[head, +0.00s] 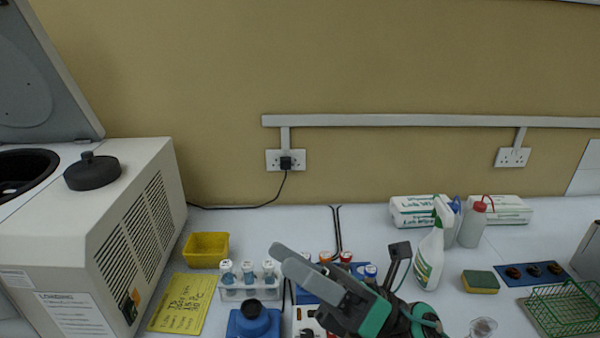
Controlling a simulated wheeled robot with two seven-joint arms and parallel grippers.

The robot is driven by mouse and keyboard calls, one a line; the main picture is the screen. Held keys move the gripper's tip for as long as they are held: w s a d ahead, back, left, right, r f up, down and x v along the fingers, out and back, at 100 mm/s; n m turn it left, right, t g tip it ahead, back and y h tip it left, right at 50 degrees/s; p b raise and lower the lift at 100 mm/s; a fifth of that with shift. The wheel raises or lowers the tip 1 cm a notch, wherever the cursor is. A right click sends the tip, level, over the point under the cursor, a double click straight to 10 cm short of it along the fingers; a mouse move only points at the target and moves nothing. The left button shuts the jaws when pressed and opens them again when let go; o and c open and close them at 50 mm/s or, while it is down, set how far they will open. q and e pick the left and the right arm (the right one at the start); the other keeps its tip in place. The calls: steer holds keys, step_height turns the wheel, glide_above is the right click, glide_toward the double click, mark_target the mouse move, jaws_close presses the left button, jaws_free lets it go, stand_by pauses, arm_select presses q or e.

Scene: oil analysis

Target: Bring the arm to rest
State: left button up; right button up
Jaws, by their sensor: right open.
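My right gripper (300,270) is in the lower middle of the head view, on the grey and green end of my right arm. Its fingers point up and to the left, above the bench by the tube racks. The gripper is open, and I see nothing held in it. It covers part of the blue rack (303,296) and the white device (304,318) behind and below it. My left arm and left gripper are not in view.
A centrifuge (150,240) with raised lid stands left. Nearby are a yellow tray (206,250), a tube rack (248,291) and a blue device (253,320). Right are a spray bottle (430,260), a sponge (480,281) and a green wire basket (565,309).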

steer(key=w+d+f+m+t+h, duration=0.45)
steer(key=m+t+h, duration=0.45)
steer(key=m, duration=0.4)
steer(key=w+d+f+m+t+h, duration=0.3)
steer(key=w+d+m+t+h, duration=0.3)
steer(key=m+t, duration=0.65)
steer(key=s+d+f+m+g+h, duration=0.1)
steer(key=d+f+m+g+h, duration=0.4)
steer(key=f, duration=0.4)
steer(key=s+d+f+m+g+h, duration=0.1)
steer(key=d+f+m+g+h, duration=0.35)
steer(key=f+m, duration=0.4)
steer(key=s+d+f+m+g, duration=0.25)
steer(key=s+f+g, duration=0.25)
steer(key=s+f, duration=0.45)
steer(key=s+d+f+m+g, duration=0.1)
steer(key=s+f+m+g, duration=0.2)
steer(key=s+f+g, duration=0.6)
step_height(320, 180, down, 31)
steer(key=s+t, duration=0.2)
steer(key=s+d+f+n+g, duration=0.1)
steer(key=s+d+f, duration=0.2)
steer(key=s+f, duration=1.5)
steer(key=shift+s+f+h, duration=0.3)
steer(key=shift+s+h, duration=0.1)
steer(key=shift+h, duration=0.05)
